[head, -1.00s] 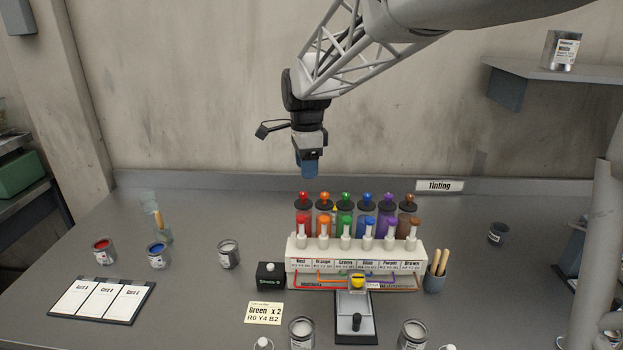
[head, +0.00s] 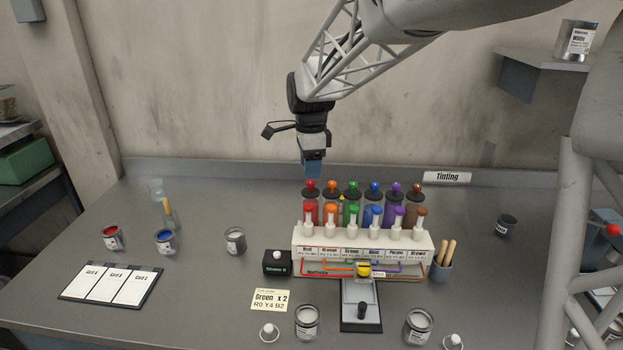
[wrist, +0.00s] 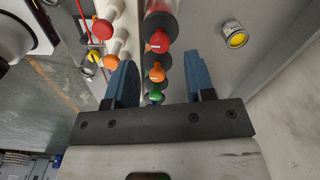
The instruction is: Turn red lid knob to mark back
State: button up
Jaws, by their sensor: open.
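The red lid knob (head: 310,185) is a round red ball on the dark lid of the red canister, leftmost in the back row of the tinting rack (head: 420,240). My gripper (head: 312,172) is just above it, pointing down, with its blue fingers open and empty. In the wrist view the red knob (wrist: 159,42) shows in line with the gap between the two spread fingers (wrist: 160,62), apart from both. Orange and green knobs show behind it there. I cannot make out a mark on the red lid.
Neighbouring canisters with orange (head: 331,187) and green (head: 352,187) knobs stand close to the right. White-bodied dispensers with coloured tops line the front of the rack. The wall is behind.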

aim_at(311, 181)
jog(key=shift+f, duration=2.3)
grip_shut()
